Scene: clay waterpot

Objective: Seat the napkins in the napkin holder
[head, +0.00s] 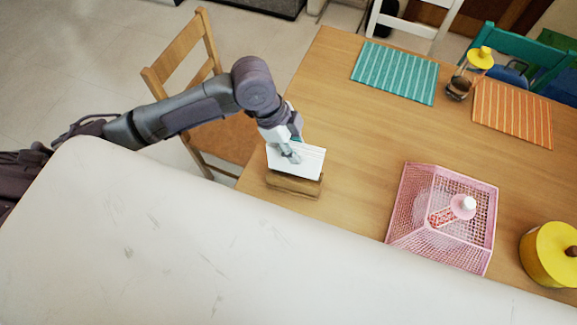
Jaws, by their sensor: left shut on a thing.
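The napkins (309,165) are a white, flat stack held upright and slightly tilted, at the left part of the wooden table. My left gripper (291,155) is shut on the napkins near their middle, with its fingers in front of them. The napkin holder (293,186) is a low brown wooden piece on the table, directly below the napkins. The lower edge of the napkins meets or overlaps the holder's top in the head view; I cannot tell whether they are inside its slot. My right gripper is not in view.
A pink mesh cover (397,205) with a white knob stands right of the holder. A yellow lidded pot (547,255) is at the far right. Teal (395,72) and orange (512,113) striped mats lie at the back. A wooden chair (212,140) stands left. The table's middle is clear.

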